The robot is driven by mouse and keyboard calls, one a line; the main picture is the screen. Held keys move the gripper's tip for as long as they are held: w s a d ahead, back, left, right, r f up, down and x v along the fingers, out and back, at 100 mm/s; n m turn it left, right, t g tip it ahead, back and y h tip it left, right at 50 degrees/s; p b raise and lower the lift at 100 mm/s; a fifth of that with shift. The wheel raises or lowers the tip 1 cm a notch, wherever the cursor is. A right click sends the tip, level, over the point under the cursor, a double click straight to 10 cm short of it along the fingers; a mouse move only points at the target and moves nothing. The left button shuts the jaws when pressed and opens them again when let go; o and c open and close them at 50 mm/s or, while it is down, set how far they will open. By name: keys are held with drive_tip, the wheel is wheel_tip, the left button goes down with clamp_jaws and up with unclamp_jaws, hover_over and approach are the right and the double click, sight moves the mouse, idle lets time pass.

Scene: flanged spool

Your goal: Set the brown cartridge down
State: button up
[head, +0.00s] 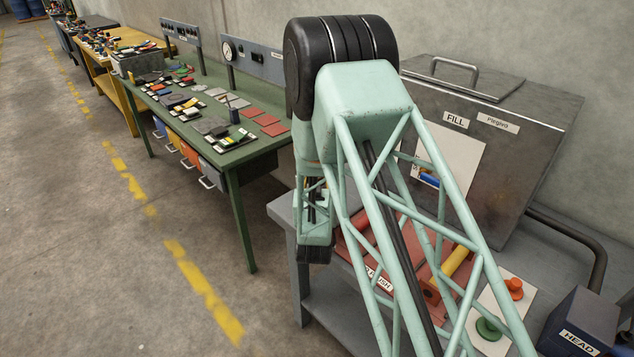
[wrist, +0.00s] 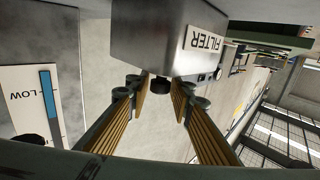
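I cannot make out a brown cartridge in either view; my arm hides part of the bench. In the wrist view my gripper (wrist: 160,100) has its two ribbed tan fingers spread apart, with no cartridge between them. A grey box labelled FILTER (wrist: 150,38) is just beyond the fingertips, its label upside down. A short dark round knob or stub (wrist: 160,86) on its near side shows in the gap between the fingers. I cannot tell whether the fingers touch it. In the head view my arm's end hangs over the left edge of the grey bench (head: 284,212), fingers not clear.
A reddish tray (head: 350,240) with red and yellow cylinders lies under my arm. A metal cabinet labelled FILL (head: 545,130) stands behind. A dark box labelled HEAD (head: 585,318) and a white board with knobs (head: 515,310) are at right. A green table (head: 245,155) stands left.

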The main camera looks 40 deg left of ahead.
clamp_jaws()
drive_tip(key=shift+r, duration=0.1)
drive_tip(key=shift+r+p, duration=1)
drive_tip(key=shift+r, duration=3.9)
